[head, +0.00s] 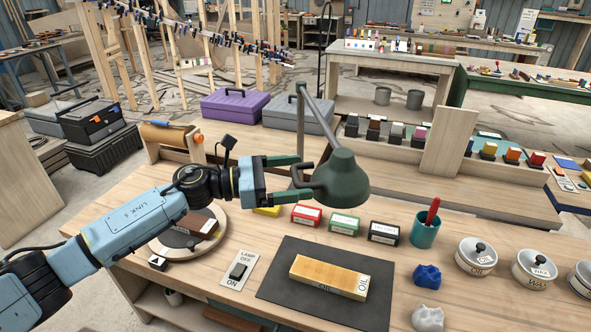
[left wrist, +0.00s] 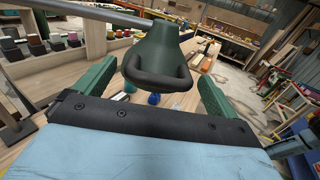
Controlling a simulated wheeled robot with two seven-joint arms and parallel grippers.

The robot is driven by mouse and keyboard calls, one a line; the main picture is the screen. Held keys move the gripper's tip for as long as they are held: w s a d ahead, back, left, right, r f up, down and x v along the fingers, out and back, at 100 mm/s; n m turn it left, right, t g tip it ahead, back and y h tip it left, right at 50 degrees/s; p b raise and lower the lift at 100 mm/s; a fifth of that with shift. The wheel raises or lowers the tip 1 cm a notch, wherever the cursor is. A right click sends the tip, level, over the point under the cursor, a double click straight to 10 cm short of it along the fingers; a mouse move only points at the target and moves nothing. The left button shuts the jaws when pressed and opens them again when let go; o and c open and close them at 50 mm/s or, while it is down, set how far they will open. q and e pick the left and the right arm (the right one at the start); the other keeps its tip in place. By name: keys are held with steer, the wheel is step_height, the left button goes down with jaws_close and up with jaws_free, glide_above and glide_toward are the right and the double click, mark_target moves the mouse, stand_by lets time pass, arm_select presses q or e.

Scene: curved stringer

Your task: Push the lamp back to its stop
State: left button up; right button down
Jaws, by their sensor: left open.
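The lamp has a dark green shade (head: 341,181) on a grey jointed arm (head: 318,118), and it hangs over the middle of the workbench. My left gripper (head: 296,176) is open beside the shade, on its left, with green fingers. In the left wrist view the shade (left wrist: 157,58) lies ahead between the two spread fingers (left wrist: 153,92). Whether any finger touches the shade I cannot tell. The lamp's stop cannot be made out. A lamp switch plate (head: 239,270) marked "LAMP OFF" lies on the bench. My right gripper is not in view.
Below the lamp, an oil stone (head: 329,277) lies on a dark mat (head: 275,285). Red, green and black boxes (head: 343,224) stand behind it. A green cup (head: 424,234) with a red-handled tool and several lidded tins (head: 476,256) stand to the right. A round turntable (head: 160,245) is under my left arm.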

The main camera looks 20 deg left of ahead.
arm_select(q)
steer(key=shift+w+d, duration=0.15)
steer(key=shift+d, duration=0.2)
steer(key=shift+c, duration=0.5)
